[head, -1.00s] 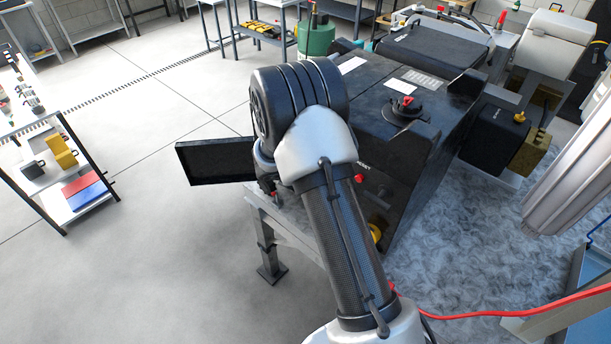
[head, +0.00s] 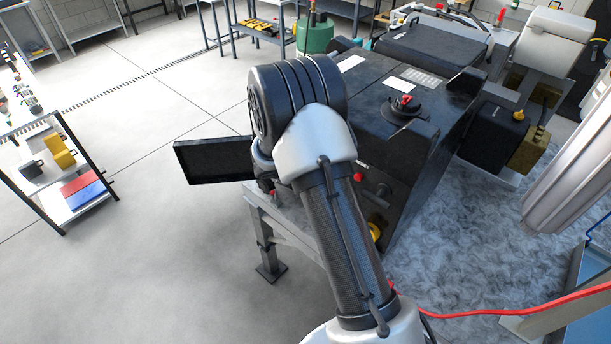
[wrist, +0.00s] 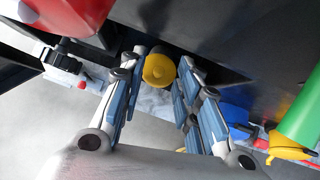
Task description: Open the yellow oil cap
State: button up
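The yellow oil cap (wrist: 158,71) is round and shows in the wrist view, near the tips of my two fingers and between them as seen. My gripper (wrist: 162,58) is open, with a finger to either side of the cap; a narrow gap shows on the right. I cannot tell how far the cap lies beyond the fingertips. In the head view a yellow part (head: 375,232) shows low on the black machine (head: 400,190), partly behind my arm, which also hides my gripper there.
Close to my gripper in the wrist view are a red part (wrist: 75,15), a blue part (wrist: 235,113), a green cylinder (wrist: 302,115) and another yellow part (wrist: 285,146). A red hose (head: 500,312) runs right of my arm. Open floor (head: 140,260) lies left.

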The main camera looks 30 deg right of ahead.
jog(key=v, duration=1.1)
jog(key=shift+r, duration=0.25)
jog(key=shift+s+a, duration=0.1)
jog(key=shift+a, duration=0.05)
